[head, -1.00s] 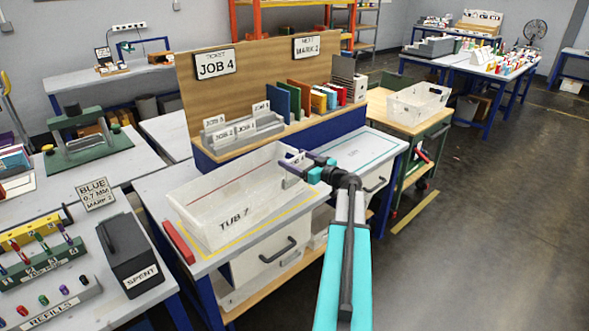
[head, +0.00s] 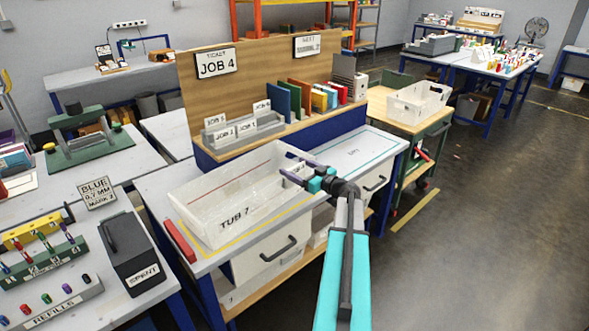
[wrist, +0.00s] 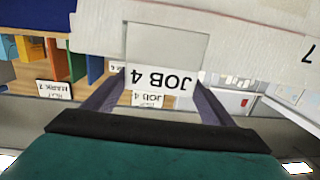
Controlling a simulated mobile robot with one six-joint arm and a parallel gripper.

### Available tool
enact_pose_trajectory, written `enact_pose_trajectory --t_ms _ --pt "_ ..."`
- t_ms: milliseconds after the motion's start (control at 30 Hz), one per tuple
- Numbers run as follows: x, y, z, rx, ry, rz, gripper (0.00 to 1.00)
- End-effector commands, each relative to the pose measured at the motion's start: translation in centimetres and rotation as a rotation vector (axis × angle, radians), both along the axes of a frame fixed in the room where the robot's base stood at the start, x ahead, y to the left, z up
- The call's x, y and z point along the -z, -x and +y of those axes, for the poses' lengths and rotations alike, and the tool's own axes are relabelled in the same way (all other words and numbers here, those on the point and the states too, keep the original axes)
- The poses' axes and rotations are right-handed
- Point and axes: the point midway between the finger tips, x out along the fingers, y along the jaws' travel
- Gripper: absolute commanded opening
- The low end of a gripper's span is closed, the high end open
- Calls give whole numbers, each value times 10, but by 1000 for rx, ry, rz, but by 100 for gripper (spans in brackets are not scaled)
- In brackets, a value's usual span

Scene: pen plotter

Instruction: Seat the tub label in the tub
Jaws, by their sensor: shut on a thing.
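The tub (head: 262,207), pale and translucent and marked TUB 7, stands on the bench inside a yellow outline. My gripper (head: 290,163) is at the tub's right end, near the rim. In the wrist view my gripper (wrist: 160,88) is shut on the white tub label (wrist: 160,79), which reads JOB 4 upside down there. The tub wall (wrist: 90,30) fills the top of that view. A grey framed rectangle (wrist: 166,43) on it lines up just above the label. I cannot tell whether label and wall touch. The label is hard to make out in the head view.
A rack (head: 245,133) of several job cards stands behind the tub, below a board with a JOB 4 ticket (head: 216,63). Coloured binders (head: 305,99) stand to its right. A red bar (head: 180,241) lies left of the tub. The outlined bench area right of my gripper (head: 360,150) is clear.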

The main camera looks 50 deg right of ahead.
Motion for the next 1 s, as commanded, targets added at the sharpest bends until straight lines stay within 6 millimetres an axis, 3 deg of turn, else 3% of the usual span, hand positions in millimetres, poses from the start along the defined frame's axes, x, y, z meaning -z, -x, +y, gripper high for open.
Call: enact_pose_trajectory --t_ms 400,433,533,1000 --pt "6 0 0 1 -1 -1 56" --pt "6 0 0 1 -1 0 79" --pt "6 0 0 1 -1 0 96" --pt "3 1 -1 1 0 0 96"
